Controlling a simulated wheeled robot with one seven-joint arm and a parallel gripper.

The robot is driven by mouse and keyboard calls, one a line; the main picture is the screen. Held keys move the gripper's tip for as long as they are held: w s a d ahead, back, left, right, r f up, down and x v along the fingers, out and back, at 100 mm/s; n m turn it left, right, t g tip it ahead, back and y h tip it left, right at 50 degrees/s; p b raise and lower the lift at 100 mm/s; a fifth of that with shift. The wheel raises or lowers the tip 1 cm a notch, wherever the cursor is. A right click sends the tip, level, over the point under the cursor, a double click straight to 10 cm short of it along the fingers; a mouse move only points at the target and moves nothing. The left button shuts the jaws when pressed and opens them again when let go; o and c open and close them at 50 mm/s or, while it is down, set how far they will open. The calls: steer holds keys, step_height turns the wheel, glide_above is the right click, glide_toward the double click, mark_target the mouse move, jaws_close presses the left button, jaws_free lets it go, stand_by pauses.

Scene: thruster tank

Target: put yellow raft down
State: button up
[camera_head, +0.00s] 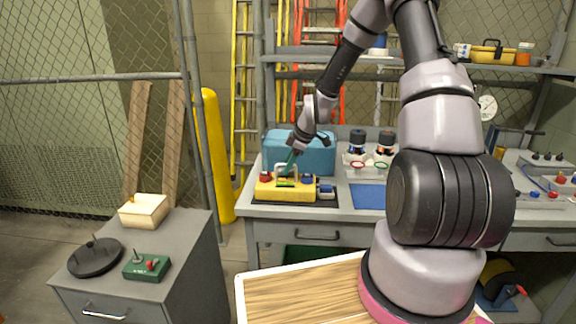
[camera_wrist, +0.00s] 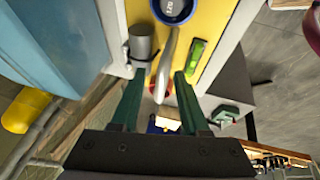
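The yellow raft (camera_head: 285,195) sits on the left end of the grey workbench, at a dark mat (camera_head: 328,203). Red and blue knobs and a pale raised handle (camera_head: 281,168) show on its top. My gripper (camera_head: 290,165) is just above the raft, pointing down. In the wrist view, the yellow raft (camera_wrist: 196,20) fills the upper middle, with its pale curved handle (camera_wrist: 166,62) between the green fingers of my gripper (camera_wrist: 160,78). The fingers are apart, with gaps beside the handle. Part of the raft's underside and the mat is hidden.
A blue box (camera_head: 310,153) stands close behind the raft. A blue mat (camera_head: 367,196) and small holders with bottles (camera_head: 358,148) are to the right. A grey cabinet (camera_head: 190,250) at front left bears a pale yellow block (camera_head: 144,211), a dark disc (camera_head: 95,258) and a green control box (camera_head: 147,268).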

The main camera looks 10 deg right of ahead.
steer(key=shift+r, duration=0.1)
steer(key=s+d+r+m+h, duration=0.1)
steer(key=s+r+m, duration=0.3)
steer(key=r, duration=0.5)
steer(key=s+d+r+m+t+h, duration=0.1)
steer(key=s+d+r+m, duration=0.1)
steer(key=s+r, duration=0.6)
steer(key=s+d+r+m+h, duration=0.1)
steer(key=s+r+m, duration=0.3)
steer(key=r, duration=0.6)
steer(key=s+r+m+t, duration=0.1)
steer(key=s+r+m, duration=0.2)
steer(key=s, duration=0.4)
steer(key=s+r+m+t+y, duration=0.1)
steer(key=s+r+m, duration=0.3)
steer(key=s+m, duration=0.2)
steer(key=shift+s+d+r+t, duration=0.25)
steer(key=shift+s+t, duration=0.05)
steer(key=shift+s, duration=0.55)
